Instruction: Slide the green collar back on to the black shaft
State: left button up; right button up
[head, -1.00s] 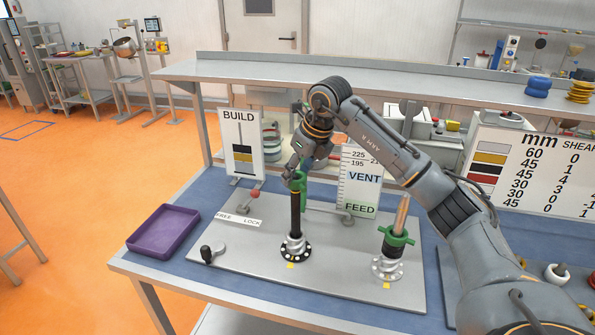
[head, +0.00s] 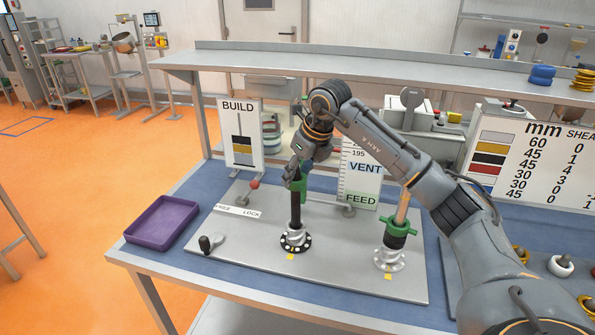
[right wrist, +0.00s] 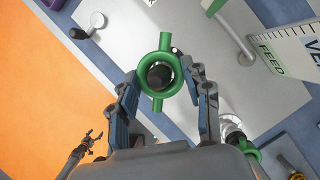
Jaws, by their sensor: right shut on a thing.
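The black shaft (head: 295,213) stands upright on a dark flanged base on the grey plate. My right gripper (head: 298,180) is shut on a green collar (head: 304,187) at the shaft's upper end. In the right wrist view the collar (right wrist: 158,51) is a ring with two lugs, between my fingers (right wrist: 161,92). The shaft's dark end (right wrist: 159,75) shows within the ring's opening. I cannot tell whether the ring is around the shaft or just above its tip. My left gripper (right wrist: 92,140) shows small in the right wrist view, its fingers apart, and is out of the head view.
A copper shaft (head: 403,207) with another green collar (head: 396,227) stands to the right. A purple tray (head: 163,219) lies at the left. A black-knobbed lever (head: 206,243), a red-knobbed lever (head: 254,184) and the BUILD sign (head: 240,107) stand nearby.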

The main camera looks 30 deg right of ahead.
jog(key=shift+f+b, duration=4.15)
jog(key=shift+f, duration=2.25)
jog(key=o, duration=1.5)
send_near(299, 210)
jog(key=shift+s+r, duration=0.1)
jog(key=shift+r, duration=0.05)
